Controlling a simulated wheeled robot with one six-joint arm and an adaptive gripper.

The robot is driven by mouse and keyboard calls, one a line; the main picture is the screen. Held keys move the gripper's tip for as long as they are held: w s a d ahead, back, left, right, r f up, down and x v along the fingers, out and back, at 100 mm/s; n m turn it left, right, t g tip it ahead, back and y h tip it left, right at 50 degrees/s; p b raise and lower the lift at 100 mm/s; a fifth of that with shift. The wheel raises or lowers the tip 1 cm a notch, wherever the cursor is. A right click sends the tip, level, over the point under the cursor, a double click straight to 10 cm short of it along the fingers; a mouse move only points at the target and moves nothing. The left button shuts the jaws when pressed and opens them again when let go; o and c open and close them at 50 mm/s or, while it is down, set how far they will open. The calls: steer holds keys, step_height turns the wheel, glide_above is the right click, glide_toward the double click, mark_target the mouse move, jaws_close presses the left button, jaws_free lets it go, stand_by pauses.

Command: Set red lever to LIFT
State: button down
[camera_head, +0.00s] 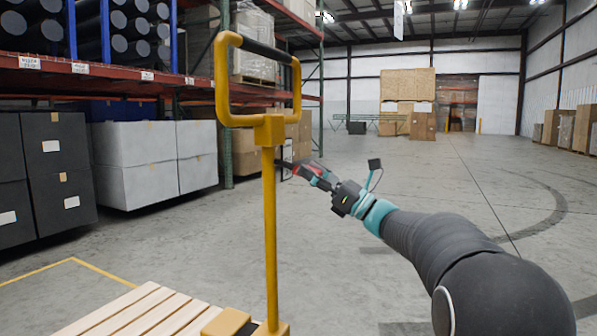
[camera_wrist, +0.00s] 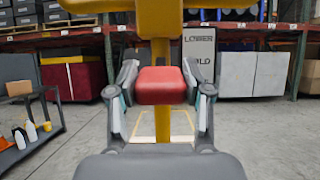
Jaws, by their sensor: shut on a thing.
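The red lever (camera_wrist: 161,85) shows as a red block in the middle of the wrist view, in front of the yellow post. My gripper (camera_wrist: 162,78) has one finger on each side of it and is shut on it. A grey label plate (camera_wrist: 199,52) behind and to the right reads LOWER, with partly hidden letters below it; I cannot read a LIFT mark. In the head view, the yellow pallet jack handle (camera_head: 270,220) stands upright, and my gripper (camera_head: 300,171) reaches its post from the right, below the looped grip. The lever's exact setting is hard to tell.
A slatted wooden pallet (camera_head: 130,312) lies on the floor at the jack's base. Racks with grey boxes (camera_head: 135,165) stand to the left. A dark cart (camera_wrist: 28,140) with bottles stands at the wrist view's left. The floor on the right (camera_head: 480,190) is open.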

steer(key=shift+w+a+f, duration=0.1)
steer(key=shift+a+f, duration=0.05)
steer(key=shift+f, duration=0.4)
steer(key=shift+w+a+f, duration=0.1)
steer(key=shift+f, duration=0.5)
steer(key=shift+c, duration=2.4)
jaws_free()
steer(key=shift+a, duration=0.2)
steer(key=shift+d, duration=0.1)
steer(key=shift+s+d, duration=0.1)
steer(key=shift+d, duration=0.2)
steer(key=v, duration=1.1)
steer(key=shift+s+d, duration=0.15)
steer(key=shift+s, duration=0.05)
steer(key=shift+f, duration=0.1)
